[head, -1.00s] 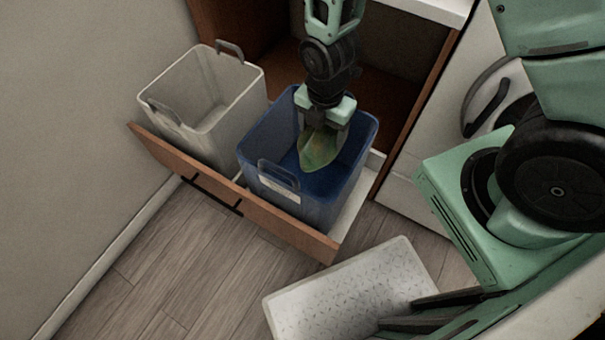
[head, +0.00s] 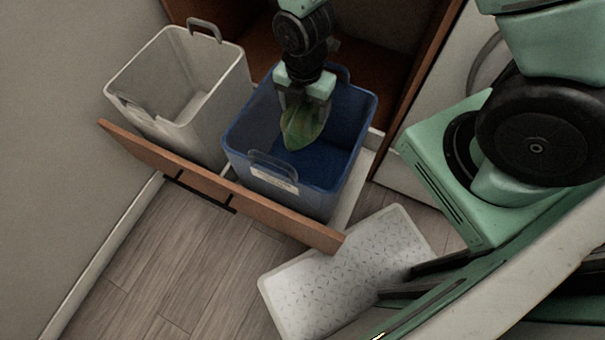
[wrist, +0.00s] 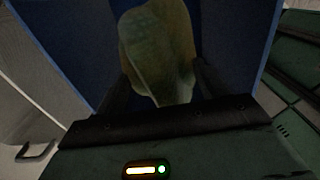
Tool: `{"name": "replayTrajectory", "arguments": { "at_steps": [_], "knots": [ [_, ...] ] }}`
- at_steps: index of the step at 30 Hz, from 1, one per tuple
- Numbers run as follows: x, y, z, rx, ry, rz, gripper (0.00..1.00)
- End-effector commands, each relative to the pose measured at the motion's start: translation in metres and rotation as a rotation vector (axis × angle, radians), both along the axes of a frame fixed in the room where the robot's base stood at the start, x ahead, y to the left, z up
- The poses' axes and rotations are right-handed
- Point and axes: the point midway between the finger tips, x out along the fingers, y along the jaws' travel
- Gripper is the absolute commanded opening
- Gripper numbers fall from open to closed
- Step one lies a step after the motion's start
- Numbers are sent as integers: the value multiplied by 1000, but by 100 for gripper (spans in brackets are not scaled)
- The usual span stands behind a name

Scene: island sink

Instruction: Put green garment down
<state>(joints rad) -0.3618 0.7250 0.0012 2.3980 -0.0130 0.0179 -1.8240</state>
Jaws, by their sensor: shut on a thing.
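The green garment (head: 301,128) hangs bunched from my gripper (head: 303,98), inside the upper part of the blue bin (head: 345,150). My gripper is shut on it and points down into the bin. In the wrist view the garment (wrist: 158,50) shows between the two dark fingers (wrist: 160,88), with blue bin wall (wrist: 230,40) behind it. The garment's lower end is above the bin's floor in the head view; I cannot tell whether it touches a wall.
A light grey bin (head: 180,85) stands left of the blue one in the same pulled-out drawer with a wooden front (head: 215,190). A pale speckled mat (head: 350,270) lies on the wood floor in front.

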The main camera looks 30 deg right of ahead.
Motion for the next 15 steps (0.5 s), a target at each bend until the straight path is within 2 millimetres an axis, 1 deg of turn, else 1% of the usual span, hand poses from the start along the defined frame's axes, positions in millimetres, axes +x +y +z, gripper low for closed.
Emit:
{"name": "replayTrajectory", "arguments": {
  "at_steps": [1,4,9,15],
  "knots": [
    [0,0,-16,0,0,0,44],
    [0,0,-38,0,0,0,44],
    [0,0,-82,0,0,0,43],
    [0,0,-128,0,0,0,43]
  ]
}}
